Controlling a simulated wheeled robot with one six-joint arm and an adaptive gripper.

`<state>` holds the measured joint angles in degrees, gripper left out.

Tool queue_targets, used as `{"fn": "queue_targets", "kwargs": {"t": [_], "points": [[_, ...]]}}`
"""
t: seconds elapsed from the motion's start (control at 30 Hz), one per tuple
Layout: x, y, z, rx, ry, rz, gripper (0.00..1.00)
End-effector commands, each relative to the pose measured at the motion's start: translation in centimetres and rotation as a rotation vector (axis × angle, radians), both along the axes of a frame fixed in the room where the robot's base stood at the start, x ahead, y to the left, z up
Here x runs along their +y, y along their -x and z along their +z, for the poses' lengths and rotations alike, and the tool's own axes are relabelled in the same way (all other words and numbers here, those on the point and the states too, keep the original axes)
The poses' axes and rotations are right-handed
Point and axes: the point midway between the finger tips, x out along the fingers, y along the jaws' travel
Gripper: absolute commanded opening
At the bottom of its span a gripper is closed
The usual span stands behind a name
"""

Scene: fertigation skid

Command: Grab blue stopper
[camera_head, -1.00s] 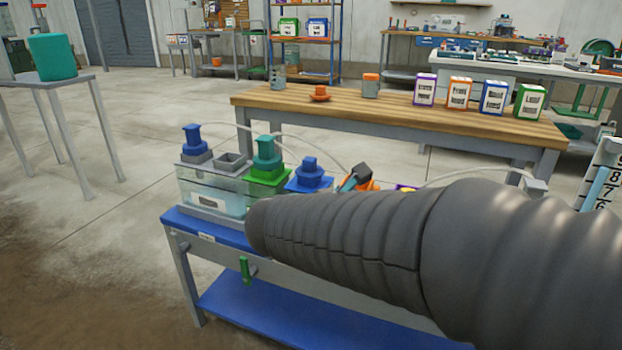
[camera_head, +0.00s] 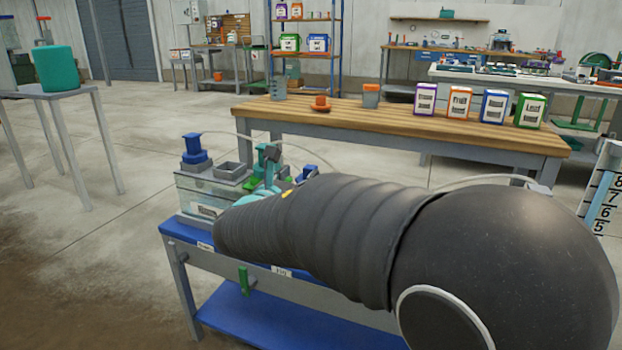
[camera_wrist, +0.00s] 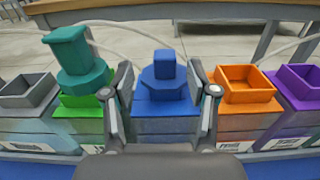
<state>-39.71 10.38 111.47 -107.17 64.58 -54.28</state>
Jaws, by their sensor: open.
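A blue stopper (camera_wrist: 164,72) stands upright on a blue tank lid (camera_wrist: 166,106) in the middle of the wrist view. It has a square knob above a wider collar. My gripper (camera_wrist: 161,80) is open, with one finger showing on each side of the stopper and a gap on both sides. I cannot tell how far the fingers reach along it. In the head view this stopper (camera_head: 308,172) is mostly hidden behind my arm. Another blue stopper (camera_head: 194,149) stands on a grey lid at the left end of the row.
A green stopper (camera_wrist: 74,52) sits on the green lid close to the left finger. Open orange (camera_wrist: 245,84), purple (camera_wrist: 300,83) and grey (camera_wrist: 27,88) sockets flank the row. Thin pale hoses arch behind. A wooden bench (camera_head: 400,118) stands beyond.

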Motion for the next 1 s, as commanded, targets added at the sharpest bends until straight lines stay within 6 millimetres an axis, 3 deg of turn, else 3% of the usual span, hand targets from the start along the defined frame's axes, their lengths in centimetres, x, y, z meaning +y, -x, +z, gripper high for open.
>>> {"fn": "queue_targets", "kwargs": {"t": [0.23,0.53,0.77,0.8,1.0], "points": [[-0.7,-1.2,-0.2,-0.001,0.000,-0.002,0.58],[-2.4,-4.7,-0.5,0.000,-0.001,-0.003,0.58],[-2.4,-5.0,-0.5,0.000,-0.001,0.000,0.58],[-2.4,-4.9,-0.5,0.000,-0.001,0.000,0.56],[-2.4,-4.9,-0.5,0.000,-0.001,0.000,0.06]]}}
